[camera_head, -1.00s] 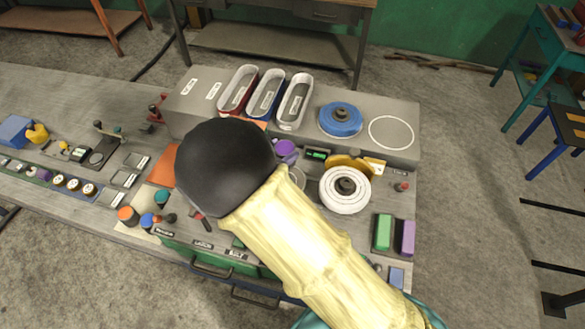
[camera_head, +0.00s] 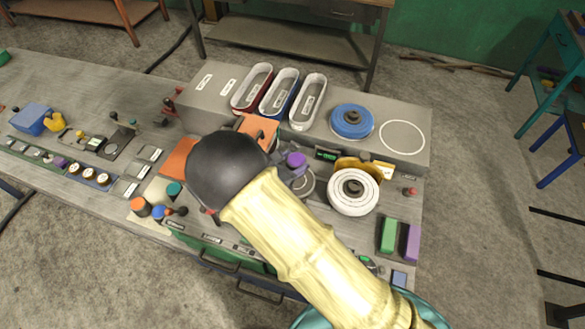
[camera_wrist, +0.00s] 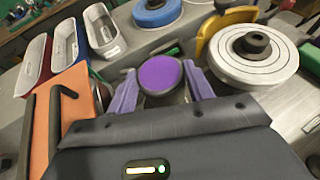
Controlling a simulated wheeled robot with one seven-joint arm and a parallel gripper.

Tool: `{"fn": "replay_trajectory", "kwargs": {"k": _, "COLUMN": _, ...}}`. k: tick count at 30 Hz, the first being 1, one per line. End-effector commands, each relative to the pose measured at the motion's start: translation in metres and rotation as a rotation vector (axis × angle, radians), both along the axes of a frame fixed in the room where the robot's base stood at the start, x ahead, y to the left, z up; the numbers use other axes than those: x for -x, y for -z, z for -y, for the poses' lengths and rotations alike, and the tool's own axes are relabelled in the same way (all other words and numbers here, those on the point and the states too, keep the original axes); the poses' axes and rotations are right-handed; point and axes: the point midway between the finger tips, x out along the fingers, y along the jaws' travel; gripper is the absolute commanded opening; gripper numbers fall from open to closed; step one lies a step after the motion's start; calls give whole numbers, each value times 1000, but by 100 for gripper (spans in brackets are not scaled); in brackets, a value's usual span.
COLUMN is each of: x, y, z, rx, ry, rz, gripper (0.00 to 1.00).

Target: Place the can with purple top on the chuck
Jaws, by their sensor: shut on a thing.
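The can with the purple top (camera_wrist: 160,75) is between the two purple fingers of my gripper (camera_wrist: 162,82) in the wrist view, and the gripper is shut on it. In the head view, the can's purple top (camera_head: 296,159) shows just right of my dark round wrist part, which hides most of the gripper. The can appears above or just behind a grey round ring (camera_head: 303,187) on the bench, which may be the chuck. I cannot tell whether the can touches anything below. The can's lower body is mostly hidden.
A white ringed disc (camera_head: 353,193) with a dark hub and a yellow piece (camera_head: 360,167) stand close to the right. Behind is a raised grey shelf (camera_head: 405,165) with several long bins and a blue disc (camera_head: 352,121). An orange block (camera_wrist: 72,110) lies left of the gripper.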

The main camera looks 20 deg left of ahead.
Motion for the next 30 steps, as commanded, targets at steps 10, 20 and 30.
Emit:
{"fn": "replay_trajectory", "kwargs": {"k": 10, "x": 0, "y": 2, "z": 0, "rx": 0, "ry": 0, "rz": 1, "gripper": 24}}
{"fn": "replay_trajectory", "kwargs": {"k": 20, "x": 0, "y": 35, "z": 0, "rx": 1, "ry": 0, "rz": 1, "gripper": 24}}
{"fn": "replay_trajectory", "kwargs": {"k": 30, "x": 0, "y": 43, "z": 0, "rx": -1, "ry": -1, "rz": 1, "gripper": 24}}
